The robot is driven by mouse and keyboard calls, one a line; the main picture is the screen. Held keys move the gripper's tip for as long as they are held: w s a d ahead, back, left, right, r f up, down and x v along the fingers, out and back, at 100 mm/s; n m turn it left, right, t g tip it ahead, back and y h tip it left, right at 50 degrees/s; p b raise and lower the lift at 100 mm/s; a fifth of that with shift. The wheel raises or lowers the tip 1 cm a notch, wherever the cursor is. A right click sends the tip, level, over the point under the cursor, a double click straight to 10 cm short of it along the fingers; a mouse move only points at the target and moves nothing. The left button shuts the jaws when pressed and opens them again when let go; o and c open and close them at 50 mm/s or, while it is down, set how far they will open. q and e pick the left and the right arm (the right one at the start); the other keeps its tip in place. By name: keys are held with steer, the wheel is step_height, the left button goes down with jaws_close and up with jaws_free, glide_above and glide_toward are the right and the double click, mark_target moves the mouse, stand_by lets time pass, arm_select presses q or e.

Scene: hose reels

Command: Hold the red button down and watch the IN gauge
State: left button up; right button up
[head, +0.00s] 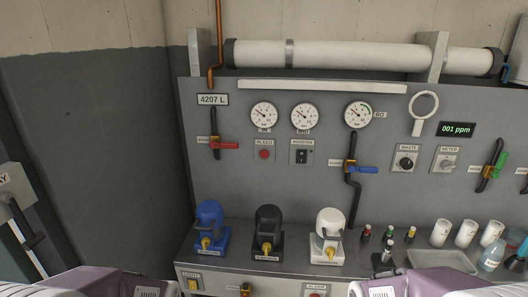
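A small red button (264,154) sits on a square plate on the grey upright panel, with a small label above it that I cannot read surely. Nothing touches it. The round white leftmost gauge (264,115) is straight above it; the tiny label under its dial appears to read IN. I cannot read the needle's value surely. A second red button (315,293) shows at the bottom edge, on the bench front. Only purple and white parts of my arms show at the lower left and lower right. Neither gripper is in view.
Two more gauges (304,117) (358,114) and a black switch (301,156) are near the button. A red-handled valve (224,145) is left of it. Blue, black and white housings (210,220) (268,222) (329,224) stand on the bench below. Bottles and white cups (441,231) stand at right.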

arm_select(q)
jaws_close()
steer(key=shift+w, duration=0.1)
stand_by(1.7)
